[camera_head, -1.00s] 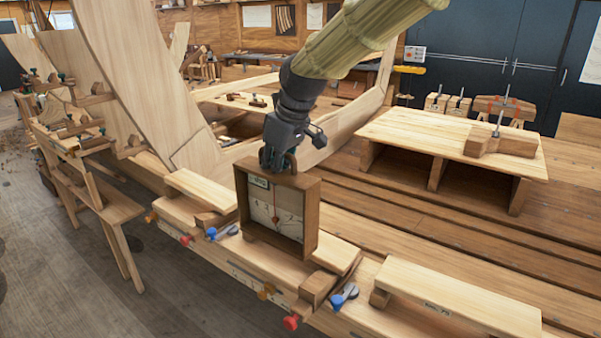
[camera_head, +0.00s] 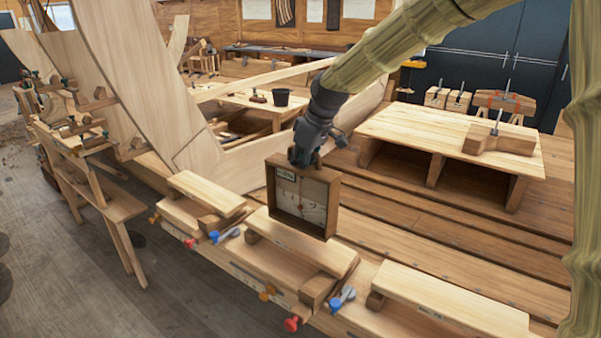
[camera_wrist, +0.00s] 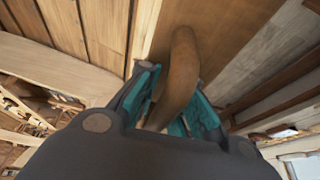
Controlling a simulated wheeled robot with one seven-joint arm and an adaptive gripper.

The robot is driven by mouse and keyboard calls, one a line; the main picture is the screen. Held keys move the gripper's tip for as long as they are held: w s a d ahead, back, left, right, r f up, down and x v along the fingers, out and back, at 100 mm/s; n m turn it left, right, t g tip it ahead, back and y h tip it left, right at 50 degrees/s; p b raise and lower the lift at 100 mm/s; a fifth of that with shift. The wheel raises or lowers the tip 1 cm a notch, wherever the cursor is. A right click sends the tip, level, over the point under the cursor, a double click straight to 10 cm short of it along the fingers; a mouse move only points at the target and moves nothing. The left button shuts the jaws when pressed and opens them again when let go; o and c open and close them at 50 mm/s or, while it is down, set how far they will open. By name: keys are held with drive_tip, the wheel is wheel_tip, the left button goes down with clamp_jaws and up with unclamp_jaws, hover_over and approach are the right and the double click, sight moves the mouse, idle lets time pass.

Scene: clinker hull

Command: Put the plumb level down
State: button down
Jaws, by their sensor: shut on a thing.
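The plumb level (camera_head: 302,201) is a square wooden box frame with a pale dial face, a dark pointer and a small label at its upper left. It hangs upright from my gripper (camera_head: 304,160). My gripper is shut on its top handle. In the wrist view the curved brown handle (camera_wrist: 178,75) lies between the teal-lined fingers (camera_wrist: 172,100), with the brown top of the level beyond it. In the head view the level overlaps the middle pale board (camera_head: 300,245) on the beam; I cannot tell whether its lower edge touches anything.
Pale boards lie along the beam at left (camera_head: 207,193) and right (camera_head: 450,297), with blue- and red-handled clamps at its front. A low bench (camera_head: 440,140) holding a wooden block (camera_head: 497,140) stands at the back right. Bare planks lie behind the level.

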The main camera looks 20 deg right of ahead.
drive_tip(key=shift+f+p, duration=0.85)
drive_tip(key=shift+f, duration=1.1)
drive_tip(key=c, duration=1.6)
unclamp_jaws()
drive_tip(key=shift+o, duration=0.2)
drive_tip(key=b+v, duration=0.4)
drive_tip(key=v, duration=0.8)
drive_tip(key=shift+w+a+r, duration=0.1)
drive_tip(key=shift+r, duration=0.3)
